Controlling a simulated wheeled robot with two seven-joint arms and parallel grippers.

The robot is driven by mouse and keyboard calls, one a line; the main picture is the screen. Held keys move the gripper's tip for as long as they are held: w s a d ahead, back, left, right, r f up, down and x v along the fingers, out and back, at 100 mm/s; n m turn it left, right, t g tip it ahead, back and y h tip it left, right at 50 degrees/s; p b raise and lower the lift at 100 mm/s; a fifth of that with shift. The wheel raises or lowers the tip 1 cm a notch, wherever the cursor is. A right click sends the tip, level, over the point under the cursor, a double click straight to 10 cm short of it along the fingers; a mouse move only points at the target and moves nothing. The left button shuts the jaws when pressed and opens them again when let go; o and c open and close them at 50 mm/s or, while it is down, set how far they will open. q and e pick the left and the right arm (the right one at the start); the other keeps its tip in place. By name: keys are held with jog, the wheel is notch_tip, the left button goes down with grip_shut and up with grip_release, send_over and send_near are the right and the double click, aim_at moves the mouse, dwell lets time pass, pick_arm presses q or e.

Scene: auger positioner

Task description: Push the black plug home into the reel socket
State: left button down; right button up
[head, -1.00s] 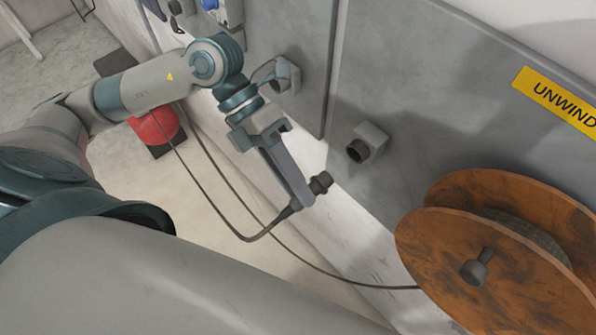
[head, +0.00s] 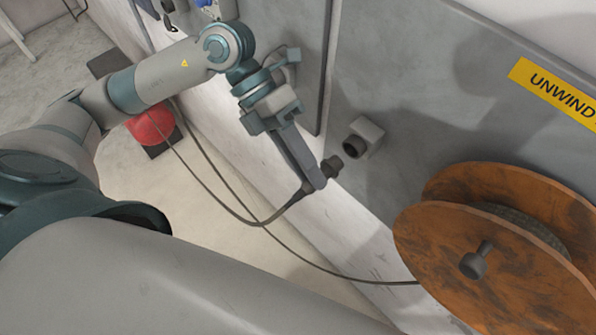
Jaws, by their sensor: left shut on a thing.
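The black plug (head: 331,166) is held in my left gripper (head: 316,180), which is shut on it. Its front end points up and right toward the reel socket, and its cable trails from the back. The reel socket (head: 362,137) is a grey box with a round black opening on the grey wall panel. The plug's front is a short way below and left of the opening and looks apart from it. The exact gap in depth is hard to tell. My right gripper is not in view.
A rusty orange reel (head: 490,250) with a crank knob stands to the right of the socket. A yellow UNWIND label (head: 555,92) is on the panel above. A black cable (head: 240,203) hangs below the arm. A red round thing (head: 151,127) is on the floor at left.

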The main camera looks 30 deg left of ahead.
aim_at(323, 165)
pick_arm(q)
jog(key=shift+w+d, duration=0.2)
jog(key=shift+w, duration=0.3)
jog(key=shift+w+d, duration=0.15)
jog(key=shift+w, duration=0.3)
dwell(0.3)
dwell(0.4)
jog(key=shift+b, duration=0.55)
dwell(0.6)
jog(key=shift+w+d, duration=0.2)
jog(key=shift+w, duration=0.3)
dwell(0.4)
jog(key=shift+w+d+b, duration=0.15)
jog(key=shift+w+d, duration=0.05)
jog(key=shift+w, duration=0.3)
jog(key=shift+w+d+b, duration=0.15)
jog(key=shift+w, duration=0.35)
